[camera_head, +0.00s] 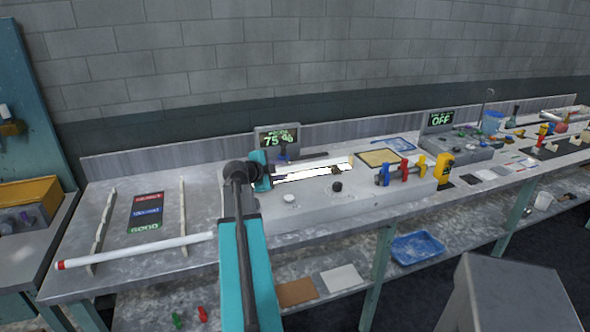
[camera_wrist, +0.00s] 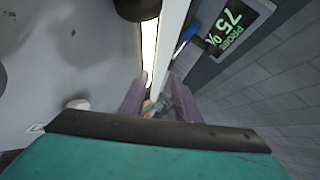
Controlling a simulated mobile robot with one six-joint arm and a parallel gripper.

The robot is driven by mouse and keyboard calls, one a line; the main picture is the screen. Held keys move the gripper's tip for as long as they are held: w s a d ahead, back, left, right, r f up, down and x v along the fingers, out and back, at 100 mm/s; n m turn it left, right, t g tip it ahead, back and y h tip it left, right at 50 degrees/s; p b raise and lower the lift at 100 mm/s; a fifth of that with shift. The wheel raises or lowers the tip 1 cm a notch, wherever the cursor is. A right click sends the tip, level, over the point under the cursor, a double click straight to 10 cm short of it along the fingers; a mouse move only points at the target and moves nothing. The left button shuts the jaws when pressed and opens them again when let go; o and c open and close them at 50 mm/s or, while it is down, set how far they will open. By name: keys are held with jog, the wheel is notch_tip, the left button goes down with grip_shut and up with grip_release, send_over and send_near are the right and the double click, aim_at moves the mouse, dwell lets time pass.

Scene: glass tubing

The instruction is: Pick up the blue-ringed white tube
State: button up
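No blue ring can be made out for certain on any tube. In the head view a long white tube (camera_head: 135,248) with a red end lies slanted across the left part of the bench. A bright white strip (camera_head: 315,172) lies on the grey block right of my gripper (camera_head: 276,177); I cannot tell whether it is a tube or a glowing slot. In the wrist view my gripper (camera_wrist: 157,95) shows two fingers apart, with a pale long strip (camera_wrist: 170,32) running toward the gap. Small orange and bluish shapes show beyond the gap, too blurred to name.
A display reading 75% (camera_head: 279,139) stands behind the block, close to my gripper. A dark round piece (camera_wrist: 138,8) sits at the strip's far end. Red, blue and yellow clamps (camera_head: 402,170) stand to the right.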

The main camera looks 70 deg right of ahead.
aim_at(289, 169)
jog(key=p+x, duration=0.2)
jog(key=x, duration=0.2)
jog(key=shift+s+d+f, duration=0.1)
jog(key=shift+d+f, duration=0.15)
jog(key=shift+d, duration=0.2)
jog(key=shift+c, duration=0.4)
grip_shut()
